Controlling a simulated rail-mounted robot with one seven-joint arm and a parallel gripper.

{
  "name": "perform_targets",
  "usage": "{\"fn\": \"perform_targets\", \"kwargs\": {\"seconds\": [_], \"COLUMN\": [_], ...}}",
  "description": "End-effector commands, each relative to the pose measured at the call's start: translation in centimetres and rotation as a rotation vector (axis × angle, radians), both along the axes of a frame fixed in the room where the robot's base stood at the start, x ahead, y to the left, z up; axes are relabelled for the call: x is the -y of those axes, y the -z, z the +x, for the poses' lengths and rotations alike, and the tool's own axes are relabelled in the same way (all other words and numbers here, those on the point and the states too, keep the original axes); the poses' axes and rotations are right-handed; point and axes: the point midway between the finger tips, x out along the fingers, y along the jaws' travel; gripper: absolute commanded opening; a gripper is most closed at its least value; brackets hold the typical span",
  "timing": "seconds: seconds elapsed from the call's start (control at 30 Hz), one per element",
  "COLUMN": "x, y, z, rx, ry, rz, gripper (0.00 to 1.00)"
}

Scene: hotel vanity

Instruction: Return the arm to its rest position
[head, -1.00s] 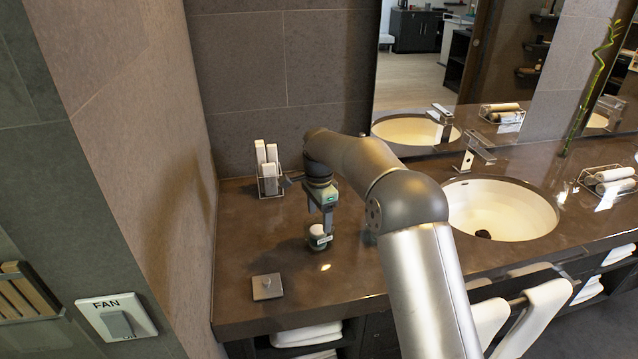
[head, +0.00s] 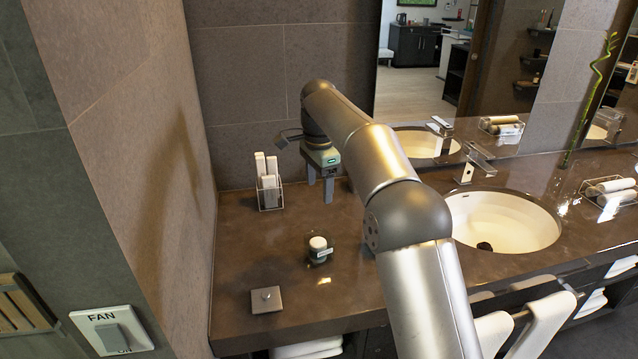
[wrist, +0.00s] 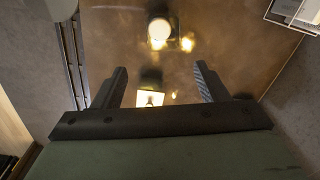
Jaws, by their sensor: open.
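My gripper (head: 320,189) hangs above the dark vanity counter (head: 240,240), fingers pointing down, open and empty. A small dark jar with a white top (head: 318,246) stands upright on the counter, lower in the head view and apart from the fingers. In the wrist view the two fingers are spread (wrist: 157,88), with bare counter and reflections between them. The round white top (wrist: 159,30) shows beyond them near the upper edge.
A clear holder with white boxes (head: 268,186) stands by the back wall, left of my gripper. A square grey lid (head: 266,299) lies near the front edge. The sink (head: 500,220) and faucet (head: 474,162) are on the right. The left wall is close.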

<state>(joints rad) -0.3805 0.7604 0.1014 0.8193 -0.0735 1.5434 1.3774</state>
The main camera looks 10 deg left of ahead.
Motion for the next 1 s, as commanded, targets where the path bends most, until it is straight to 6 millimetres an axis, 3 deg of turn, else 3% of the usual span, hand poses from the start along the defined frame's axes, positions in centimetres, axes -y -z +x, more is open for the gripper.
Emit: {"fn": "perform_targets", "kwargs": {"seconds": [0.17, 0.27, 0.37, 0.47, 0.63, 0.8, 0.9, 1.0], "x": [0.1, 1.3, 4.1, 8.3, 15.7, 21.9, 24.3, 25.7], "y": [0.0, -0.6, -1.7, -2.6, -2.1, 0.8, 3.3, 5.7], "z": [0.0, -0.6, -2.2, -5.4, -13.1, -23.0, -28.7, -33.2], "rx": [0.0, 0.004, 0.01, 0.018, 0.026, 0.033, 0.038, 0.042], "ry": [-0.002, -0.032, -0.11, -0.228, -0.442, -0.645, -0.75, -0.834], "rz": [0.0, -0.003, -0.01, -0.02, -0.035, -0.042, -0.044, -0.044], "gripper": [0.67, 0.67, 0.67, 0.67, 0.67, 0.67, 0.67, 0.67]}}
